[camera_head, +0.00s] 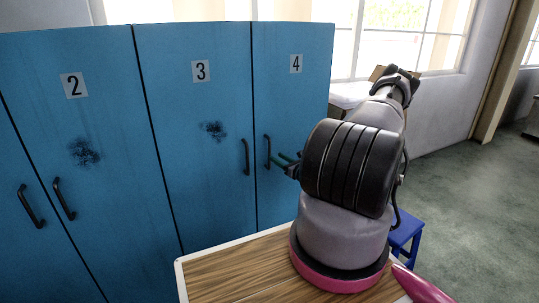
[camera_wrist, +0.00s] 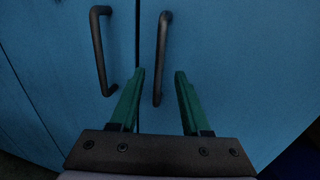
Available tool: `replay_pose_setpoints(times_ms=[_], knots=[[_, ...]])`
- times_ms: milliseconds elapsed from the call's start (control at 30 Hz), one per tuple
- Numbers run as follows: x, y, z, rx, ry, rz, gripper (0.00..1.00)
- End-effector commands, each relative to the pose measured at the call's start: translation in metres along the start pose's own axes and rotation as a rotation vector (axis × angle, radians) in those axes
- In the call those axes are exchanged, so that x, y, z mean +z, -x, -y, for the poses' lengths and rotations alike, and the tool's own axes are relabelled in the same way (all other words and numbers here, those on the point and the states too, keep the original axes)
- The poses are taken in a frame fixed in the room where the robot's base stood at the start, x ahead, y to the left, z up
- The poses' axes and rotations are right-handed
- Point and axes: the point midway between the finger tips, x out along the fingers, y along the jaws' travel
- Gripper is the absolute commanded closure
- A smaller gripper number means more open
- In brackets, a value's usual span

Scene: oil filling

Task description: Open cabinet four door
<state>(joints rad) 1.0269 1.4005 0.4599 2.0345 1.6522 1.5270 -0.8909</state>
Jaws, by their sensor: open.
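The cabinet four door (camera_head: 290,100) is blue, bears a "4" label and looks shut. Its dark vertical handle (camera_head: 267,151) is on the door's left side. My gripper (camera_head: 284,158) is close to this handle, its green fingers pointing at the door. In the wrist view my gripper (camera_wrist: 160,73) is open, and the cabinet four handle (camera_wrist: 161,50) runs between the two fingertips, touching neither in the picture. I cannot tell whether the fingertips reach as deep as the handle. My arm hides the door's lower right part.
The cabinet three door (camera_head: 200,110) is beside it on the left; its handle (camera_wrist: 101,50) is left of my left finger. The cabinet two door (camera_head: 80,130) is further left. A wooden tabletop (camera_head: 225,268) is in front. A blue stool (camera_head: 405,232) stands right of my arm, with open floor beyond.

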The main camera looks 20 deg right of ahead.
Motion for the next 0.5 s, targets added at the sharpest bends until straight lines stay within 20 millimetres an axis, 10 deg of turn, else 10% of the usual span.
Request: replay_pose_setpoints(times_ms=[500], knots=[[0.001, -0.062, -0.001, 0.001, 0.0, 0.001, 0.53]])
